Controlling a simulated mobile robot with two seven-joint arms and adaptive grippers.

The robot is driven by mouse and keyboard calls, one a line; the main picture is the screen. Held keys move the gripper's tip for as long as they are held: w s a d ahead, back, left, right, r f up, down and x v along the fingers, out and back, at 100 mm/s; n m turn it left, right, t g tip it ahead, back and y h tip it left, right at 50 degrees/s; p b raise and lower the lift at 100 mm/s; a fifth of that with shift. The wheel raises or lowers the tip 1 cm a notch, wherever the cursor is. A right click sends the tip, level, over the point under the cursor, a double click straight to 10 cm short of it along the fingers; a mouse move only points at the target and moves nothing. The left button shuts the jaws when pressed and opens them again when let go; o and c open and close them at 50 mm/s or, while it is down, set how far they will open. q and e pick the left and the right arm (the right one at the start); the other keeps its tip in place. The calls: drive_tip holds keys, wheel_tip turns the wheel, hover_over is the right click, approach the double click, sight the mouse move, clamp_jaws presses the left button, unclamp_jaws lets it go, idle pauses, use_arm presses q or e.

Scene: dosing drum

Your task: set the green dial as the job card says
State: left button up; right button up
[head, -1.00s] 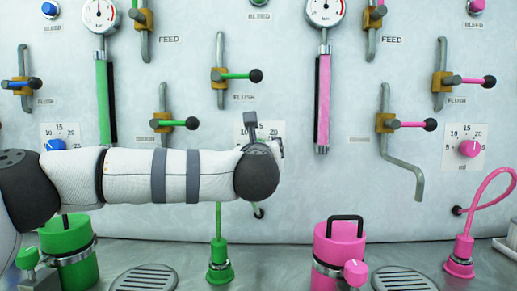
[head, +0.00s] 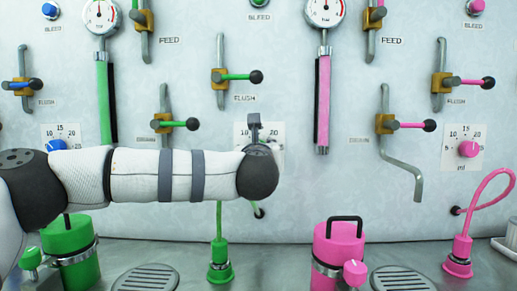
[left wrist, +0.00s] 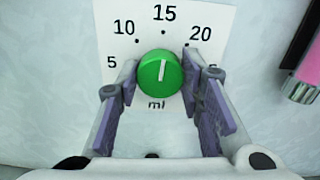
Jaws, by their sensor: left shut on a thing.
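The green dial (left wrist: 160,74) sits on a white scale plate (left wrist: 115,47) in the left wrist view. The plate reads 5, 10, 15, 20 and a partly hidden number, with "ml" below. The dial's white line points nearly straight up, close to the 15 mark. My left gripper (left wrist: 159,70) has one finger on each side of the dial and is shut on it. In the head view my left gripper (head: 256,130) and wrist hide the dial; part of its scale plate (head: 240,131) shows. No job card is in view. My right gripper is not in view.
Green-handled valve levers (head: 238,77) and a green tube (head: 104,100) stand out from the panel near my arm. A pink tube (head: 322,104) and pink dial (head: 469,148) are on the right. Green (head: 70,252) and pink (head: 340,245) canisters stand on the metal shelf below.

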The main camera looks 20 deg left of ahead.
use_arm(q)
drive_tip(key=m+p, duration=0.4)
drive_tip(key=m, duration=1.3)
drive_tip(key=shift+p, duration=0.4)
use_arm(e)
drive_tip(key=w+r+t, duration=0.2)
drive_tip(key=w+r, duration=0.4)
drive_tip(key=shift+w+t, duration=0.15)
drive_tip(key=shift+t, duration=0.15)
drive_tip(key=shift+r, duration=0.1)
use_arm(q)
drive_tip(key=o, duration=1.2)
drive_tip(key=v, duration=1.2)
